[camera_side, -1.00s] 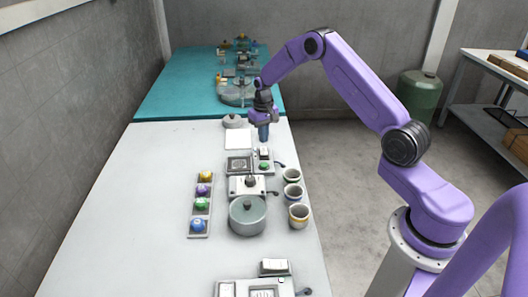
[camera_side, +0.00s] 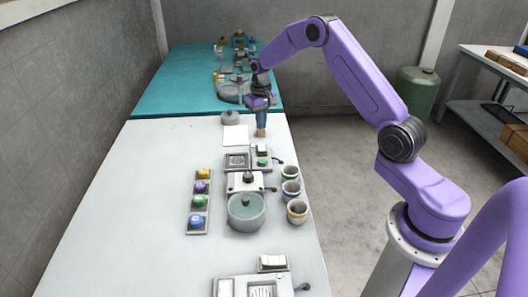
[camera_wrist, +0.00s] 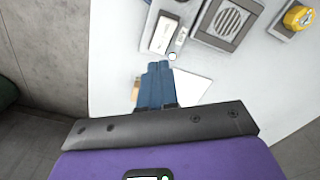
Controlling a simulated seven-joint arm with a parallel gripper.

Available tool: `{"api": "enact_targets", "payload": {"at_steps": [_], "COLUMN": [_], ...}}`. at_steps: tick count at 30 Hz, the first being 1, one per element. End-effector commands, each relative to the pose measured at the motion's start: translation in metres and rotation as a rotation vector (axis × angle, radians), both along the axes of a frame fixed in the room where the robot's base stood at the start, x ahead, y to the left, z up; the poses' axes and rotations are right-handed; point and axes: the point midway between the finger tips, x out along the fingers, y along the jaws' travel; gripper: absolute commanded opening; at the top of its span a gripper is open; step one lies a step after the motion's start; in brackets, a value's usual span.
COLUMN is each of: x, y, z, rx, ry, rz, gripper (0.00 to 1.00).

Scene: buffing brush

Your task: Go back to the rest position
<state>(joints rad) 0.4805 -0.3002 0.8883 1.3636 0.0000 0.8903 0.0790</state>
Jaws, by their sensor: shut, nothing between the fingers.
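My gripper (camera_side: 261,126), with blue fingers, is above the far right part of the white table (camera_side: 130,220). Its fingers show shut and empty in the wrist view (camera_wrist: 158,65). A small tan object (camera_side: 261,132), perhaps the brush, shows just below the fingertips in the side view. In the wrist view a tan piece (camera_wrist: 137,84) shows left of the fingers, partly hidden by them. I cannot tell whether the fingertips touch it. A white square pad (camera_side: 235,136) lies to the left of the gripper in the side view.
Nearer on the table are a device with a green button (camera_side: 262,162), a grey pot (camera_side: 246,211), several cups (camera_side: 297,211) and a tray of coloured knobs (camera_side: 197,220). A teal table (camera_side: 170,90) with several items stands behind. The table's left part is clear.

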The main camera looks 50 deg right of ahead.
Motion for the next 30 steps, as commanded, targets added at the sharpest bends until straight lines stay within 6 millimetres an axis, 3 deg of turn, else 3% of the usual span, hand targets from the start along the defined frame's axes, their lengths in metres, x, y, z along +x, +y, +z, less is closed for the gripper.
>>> {"api": "enact_targets", "payload": {"at_steps": [5,11,15,21,25,30], "x": [-0.007,-0.045,-0.086,-0.159,-0.211,-0.281], "y": [0.035,0.112,0.159,0.207,0.225,0.234], "z": [0.019,0.06,0.084,0.112,0.126,0.137], "rx": [0.0,-0.001,0.001,0.003,0.005,0.007], "ry": [-0.005,-0.011,-0.014,-0.019,-0.022,-0.026], "rz": [0.084,0.287,0.436,0.647,0.785,0.965], "gripper": [0.0,0.0,0.0,0.0,0.0,0.0]}}
